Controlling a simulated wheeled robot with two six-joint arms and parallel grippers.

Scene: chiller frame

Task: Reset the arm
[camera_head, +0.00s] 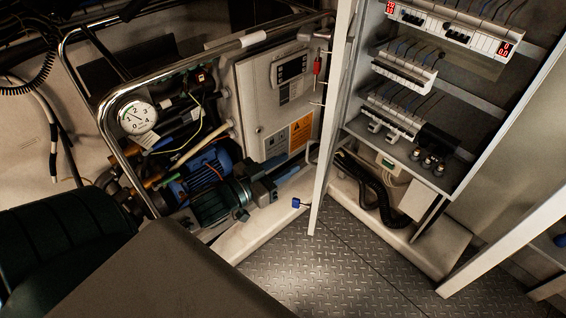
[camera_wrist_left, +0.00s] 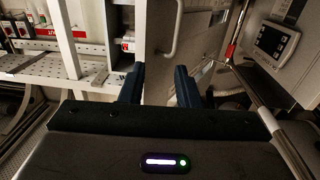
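My left gripper (camera_head: 281,169) is low in front of the grey control box in the head view, its dark fingers pointing right toward the open cabinet door. In the left wrist view its two dark blue fingers (camera_wrist_left: 158,85) stand apart with nothing between them. No object is held. My right gripper is in neither view.
The grey control box (camera_head: 250,105) with a display stands behind the gripper. The open white door (camera_head: 333,100) and the cabinet of breakers (camera_head: 405,115) are to the right. A chrome frame (camera_head: 190,72) surrounds pipes and a gauge (camera_head: 137,117). The metal floor (camera_head: 325,265) is clear.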

